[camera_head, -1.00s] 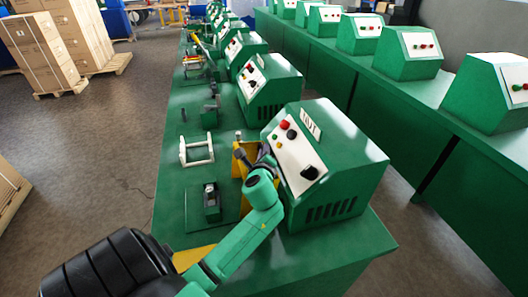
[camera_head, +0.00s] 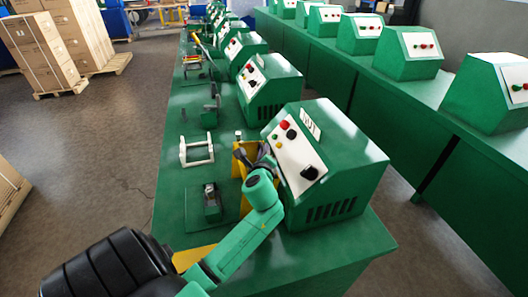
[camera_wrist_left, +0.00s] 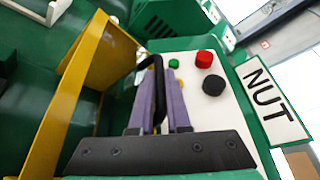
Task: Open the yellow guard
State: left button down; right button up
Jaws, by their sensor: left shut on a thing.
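The yellow guard (camera_head: 237,163) stands upright on the near bench, against the front of the nearest green machine (camera_head: 335,170). In the left wrist view the guard (camera_wrist_left: 78,92) is a bent yellow frame on the left side. My left gripper (camera_wrist_left: 158,80) is shut, with a black loop handle (camera_wrist_left: 157,66) between its purple fingers. In the head view the left gripper (camera_head: 264,158) is between the guard and the machine's white panel, partly hidden by my own arm. The handle's joint with the guard is hard to make out. My right gripper is not in view.
The control panel (camera_wrist_left: 190,75) with red, black and green knobs is close beside the fingers, near the NUT label (camera_wrist_left: 268,104). A white frame (camera_head: 196,150) and a small green fixture (camera_head: 211,203) stand on the bench to the left. More machines line the rows behind.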

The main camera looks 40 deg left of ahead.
aim_at(252, 161)
pick_arm(q)
jog(key=shift+f, duration=0.15)
jog(key=shift+s+a, duration=0.15)
jog(key=shift+s, duration=0.15)
jog(key=s, duration=0.1)
jog(key=s+a+r+n, duration=0.1)
jog(key=a, duration=0.1)
jog(key=shift+s+r+n+t, duration=0.25)
jog(key=shift+s+n+t, duration=0.05)
jog(key=shift+s+t, duration=0.1)
jog(key=c, duration=1.2)
grip_release()
jog(key=shift+w+d, duration=0.1)
jog(key=shift+o, duration=0.2)
jog(key=shift+r, duration=0.1)
jog(key=b+v, duration=0.2)
jog(key=v, duration=1.2)
jog(key=shift+s+d, duration=0.15)
jog(key=shift+s, duration=0.15)
